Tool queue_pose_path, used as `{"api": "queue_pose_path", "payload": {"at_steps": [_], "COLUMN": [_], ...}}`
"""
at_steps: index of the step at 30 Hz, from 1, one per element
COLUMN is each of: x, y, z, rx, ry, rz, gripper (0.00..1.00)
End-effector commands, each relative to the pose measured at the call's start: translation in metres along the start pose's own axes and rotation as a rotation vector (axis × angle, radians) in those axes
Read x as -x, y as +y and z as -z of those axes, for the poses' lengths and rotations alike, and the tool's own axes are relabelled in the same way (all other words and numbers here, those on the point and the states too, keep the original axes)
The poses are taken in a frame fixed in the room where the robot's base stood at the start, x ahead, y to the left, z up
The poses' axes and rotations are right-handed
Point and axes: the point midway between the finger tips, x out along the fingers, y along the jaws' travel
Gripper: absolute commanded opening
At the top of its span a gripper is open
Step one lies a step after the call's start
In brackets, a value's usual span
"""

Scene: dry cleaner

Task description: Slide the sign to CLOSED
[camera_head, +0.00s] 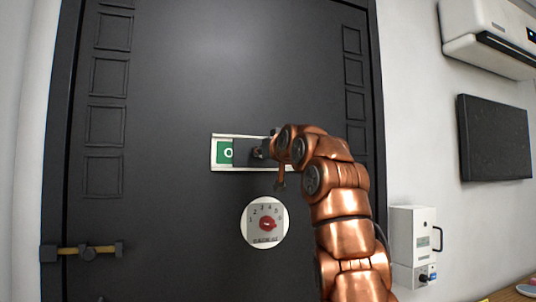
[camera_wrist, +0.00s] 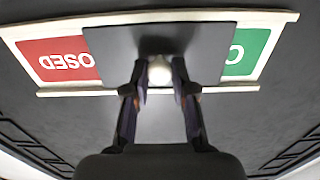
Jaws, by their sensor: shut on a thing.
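The sign is a white-framed strip (camera_head: 222,168) on the dark door, also seen upside down in the wrist view (camera_wrist: 180,16). A dark grey sliding plate (camera_wrist: 108,45) covers its middle. Part of the green panel (camera_head: 224,152) with an "O" shows left of the plate. In the wrist view, a strip of green (camera_wrist: 244,52) shows at the right and red with "OSED" (camera_wrist: 60,58) at the left. My gripper (camera_wrist: 160,85) is shut on the plate's pale round knob (camera_wrist: 159,72), one finger each side. My arm hides the sign's right part in the head view.
A round white dial (camera_head: 252,230) with a red knob is on the door below the sign. A brass bolt (camera_head: 70,250) is at lower left. A white box (camera_head: 412,235) is on the right wall, beside my arm.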

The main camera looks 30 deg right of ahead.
Motion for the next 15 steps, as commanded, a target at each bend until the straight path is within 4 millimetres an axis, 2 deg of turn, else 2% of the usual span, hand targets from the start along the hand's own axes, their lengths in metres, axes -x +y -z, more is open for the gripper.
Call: {"api": "queue_pose_path", "payload": {"at_steps": [15], "x": [-0.001], "y": [-0.021], "z": [-0.002], "rx": [0.000], "ry": [-0.005], "rz": [0.002], "gripper": [0.00]}}
